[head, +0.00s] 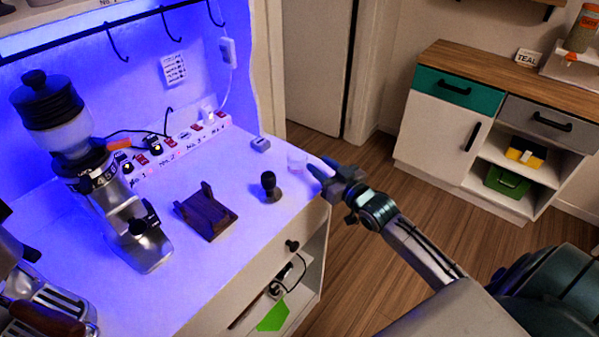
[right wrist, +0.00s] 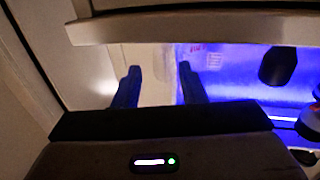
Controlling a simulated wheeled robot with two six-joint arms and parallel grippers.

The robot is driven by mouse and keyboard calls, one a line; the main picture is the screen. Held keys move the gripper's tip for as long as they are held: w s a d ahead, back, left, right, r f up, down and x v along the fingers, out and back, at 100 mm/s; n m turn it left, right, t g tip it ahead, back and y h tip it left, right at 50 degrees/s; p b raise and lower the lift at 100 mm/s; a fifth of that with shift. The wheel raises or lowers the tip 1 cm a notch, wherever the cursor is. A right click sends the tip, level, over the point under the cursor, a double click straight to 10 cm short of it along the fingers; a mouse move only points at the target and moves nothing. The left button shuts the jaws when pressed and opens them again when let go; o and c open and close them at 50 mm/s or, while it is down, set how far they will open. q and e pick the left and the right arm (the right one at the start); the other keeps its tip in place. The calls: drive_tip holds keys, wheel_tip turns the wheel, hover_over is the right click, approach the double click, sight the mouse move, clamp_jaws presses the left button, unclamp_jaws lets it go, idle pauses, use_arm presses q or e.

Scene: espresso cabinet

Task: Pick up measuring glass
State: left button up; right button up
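The measuring glass (head: 297,161) is a small, clear, faint cup standing on the lit counter near its right end, in the head view. My right gripper (head: 321,168) reaches in from the right, just to the right of the glass at the counter's edge. Its two fingers are apart, and the right wrist view (right wrist: 159,88) shows an empty gap between them. I cannot make out the glass in the right wrist view. From the head view I cannot tell whether a fingertip touches the glass. My left gripper is not in view.
A black tamper (head: 268,185) and a dark wooden stand (head: 207,212) are left of the glass. A small grey box (head: 261,144) lies behind it. A power strip (head: 180,142) and a coffee grinder (head: 100,180) stand further left. Hooks hang above.

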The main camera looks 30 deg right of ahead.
drive_tip(key=shift+w, duration=0.15)
clamp_jaws()
drive_tip(key=shift+r, duration=0.15)
